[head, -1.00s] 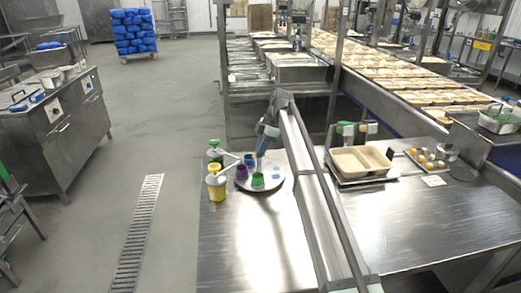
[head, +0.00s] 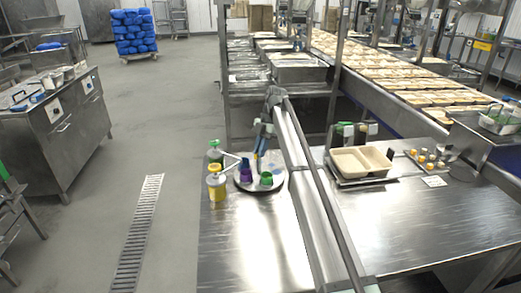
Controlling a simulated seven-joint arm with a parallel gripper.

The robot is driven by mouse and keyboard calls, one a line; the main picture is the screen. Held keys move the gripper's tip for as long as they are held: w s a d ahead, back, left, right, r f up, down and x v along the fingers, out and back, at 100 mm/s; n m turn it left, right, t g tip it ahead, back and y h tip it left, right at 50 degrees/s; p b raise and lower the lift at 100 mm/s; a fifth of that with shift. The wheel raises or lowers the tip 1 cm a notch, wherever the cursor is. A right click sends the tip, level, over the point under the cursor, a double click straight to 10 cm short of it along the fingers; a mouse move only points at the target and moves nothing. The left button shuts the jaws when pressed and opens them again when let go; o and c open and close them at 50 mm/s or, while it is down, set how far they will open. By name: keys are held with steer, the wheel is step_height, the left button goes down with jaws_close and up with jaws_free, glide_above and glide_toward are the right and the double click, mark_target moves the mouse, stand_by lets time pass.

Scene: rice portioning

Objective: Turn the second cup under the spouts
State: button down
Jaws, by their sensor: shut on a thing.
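A round grey turntable (head: 248,187) sits near the left edge of the steel table. A purple cup (head: 245,174) and a green cup (head: 266,178) stand on its front half, with a small blue patch or cup at its right side. Pump dispensers stand left of it: a yellow one with a white top (head: 217,188) and a green-topped one (head: 214,155) behind. Pale spouts (head: 231,164) reach from them toward the purple cup. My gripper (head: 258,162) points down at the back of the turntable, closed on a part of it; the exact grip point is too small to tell.
My arm crosses the table between. The front of the steel table (head: 250,250) is clear.

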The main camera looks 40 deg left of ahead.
steer(key=shift+n, duration=0.5)
stand_by(0.3)
steer(key=c, duration=1.1)
jaws_free()
steer(key=shift+c, duration=0.2)
steer(key=shift+r, duration=0.15)
steer(key=shift+w+r, duration=0.25)
steer(key=shift+r, duration=0.2)
steer(key=w+d, duration=0.1)
steer(key=w, duration=1.1)
